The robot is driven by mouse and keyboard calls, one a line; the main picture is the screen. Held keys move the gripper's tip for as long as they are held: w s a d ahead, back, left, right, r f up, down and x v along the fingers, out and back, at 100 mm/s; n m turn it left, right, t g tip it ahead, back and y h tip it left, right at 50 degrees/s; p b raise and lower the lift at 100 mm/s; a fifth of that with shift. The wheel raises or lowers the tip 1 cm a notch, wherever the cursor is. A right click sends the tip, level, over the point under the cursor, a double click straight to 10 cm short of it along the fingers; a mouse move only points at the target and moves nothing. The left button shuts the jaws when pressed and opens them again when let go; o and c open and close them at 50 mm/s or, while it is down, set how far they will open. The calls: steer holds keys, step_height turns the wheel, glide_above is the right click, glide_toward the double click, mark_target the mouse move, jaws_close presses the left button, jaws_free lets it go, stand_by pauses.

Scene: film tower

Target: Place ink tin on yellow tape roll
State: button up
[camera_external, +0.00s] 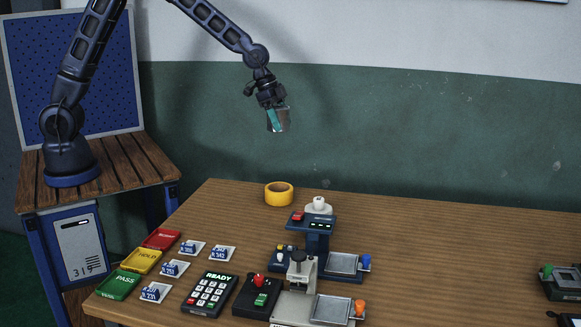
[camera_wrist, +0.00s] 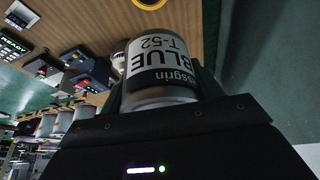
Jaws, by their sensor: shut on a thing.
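The ink tin (camera_wrist: 162,68) is silver with a white and black label reading "BLUE T-52", upside down in the wrist view. My gripper (camera_external: 272,103) is shut on the tin, which also shows in the external view (camera_external: 279,120), slightly tilted and high above the table. The yellow tape roll (camera_external: 279,200) lies flat near the table's back edge, with nothing on it. In the external picture it is well below the tin. Part of the roll shows at the top edge of the wrist view (camera_wrist: 149,5). The tin and roll are apart.
A blue press-like device (camera_external: 318,232) with a white knob stands just right of the roll. A grey one (camera_external: 298,285) is in front. Red, yellow and green trays (camera_external: 119,286), blue-marked cards and a keypad (camera_external: 210,294) are at left. The table's right middle (camera_external: 460,245) is clear.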

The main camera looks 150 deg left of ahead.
mark_target(285, 188)
step_height(285, 188, down, 20)
steer(key=shift+r, duration=0.15)
stand_by(0.5)
steer(key=o, duration=1.2)
steer(key=v, duration=1.2)
